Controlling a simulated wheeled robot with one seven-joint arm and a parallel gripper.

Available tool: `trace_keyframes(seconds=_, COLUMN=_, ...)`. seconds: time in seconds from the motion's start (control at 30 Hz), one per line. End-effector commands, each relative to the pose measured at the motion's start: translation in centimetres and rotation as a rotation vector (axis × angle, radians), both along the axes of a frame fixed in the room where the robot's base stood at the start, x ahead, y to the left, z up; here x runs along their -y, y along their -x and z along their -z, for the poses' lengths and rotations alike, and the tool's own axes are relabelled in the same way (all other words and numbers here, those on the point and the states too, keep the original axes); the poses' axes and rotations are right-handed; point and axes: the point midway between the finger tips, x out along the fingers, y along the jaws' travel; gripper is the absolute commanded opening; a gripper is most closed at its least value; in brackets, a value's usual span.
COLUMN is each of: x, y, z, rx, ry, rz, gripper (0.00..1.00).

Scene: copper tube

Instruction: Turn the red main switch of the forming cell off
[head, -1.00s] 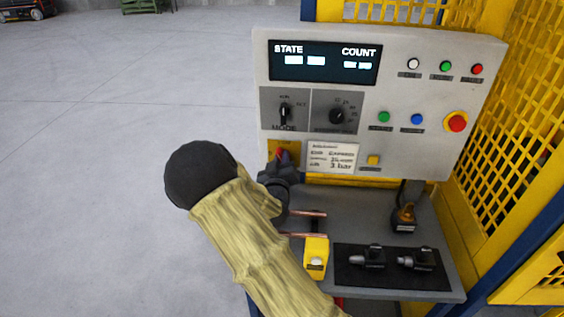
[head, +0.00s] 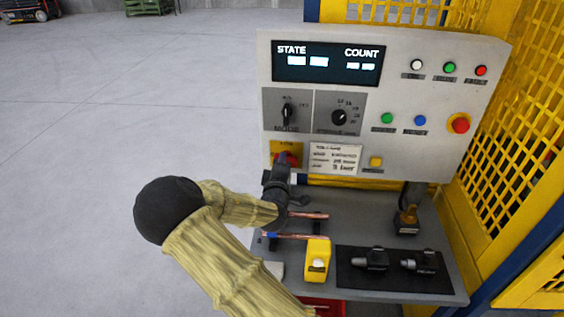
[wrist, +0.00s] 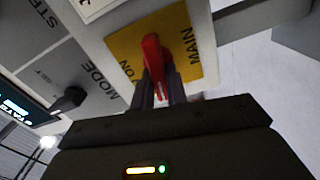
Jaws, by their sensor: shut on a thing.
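The red main switch (wrist: 153,62) sits on a yellow plate (wrist: 184,40) lettered MAIN and ON in the wrist view. In the head view the red switch (head: 287,159) shows on its yellow plate (head: 276,148) at the lower left of the light grey panel. My gripper (wrist: 156,92) has its two dark fingers on either side of the red handle and is shut on it. In the head view my gripper (head: 282,168) reaches up to the switch from below and hides part of it.
The panel (head: 400,75) carries a display, a mode knob (head: 287,112), coloured buttons and a red stop button (head: 460,123). Below, a grey shelf (head: 350,212) holds copper tubes (head: 305,236), a yellow block (head: 317,262) and black fittings on a mat. Yellow mesh fencing (head: 520,130) stands at right.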

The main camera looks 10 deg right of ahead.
Motion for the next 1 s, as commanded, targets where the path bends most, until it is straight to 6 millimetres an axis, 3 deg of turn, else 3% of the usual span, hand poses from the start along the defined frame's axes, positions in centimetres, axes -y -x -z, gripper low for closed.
trace_keyframes(seconds=0.3, x=-0.08, y=0.04, z=0.30, rx=-0.052, ry=0.149, rz=0.000, gripper=0.00)
trace_keyframes(seconds=0.83, x=-0.03, y=0.04, z=0.37, rx=-0.063, ry=0.179, rz=0.000, gripper=0.00)
trace_keyframes(seconds=0.87, x=-0.04, y=0.04, z=0.37, rx=-0.062, ry=0.179, rz=-0.001, gripper=0.18)
trace_keyframes(seconds=0.9, x=-0.04, y=0.04, z=0.37, rx=-0.062, ry=0.179, rz=-0.001, gripper=0.26)
trace_keyframes(seconds=0.97, x=-0.03, y=0.03, z=0.35, rx=-0.061, ry=0.179, rz=0.000, gripper=0.36)
trace_keyframes(seconds=1.0, x=-0.04, y=0.03, z=0.33, rx=-0.061, ry=0.179, rz=0.000, gripper=0.36)
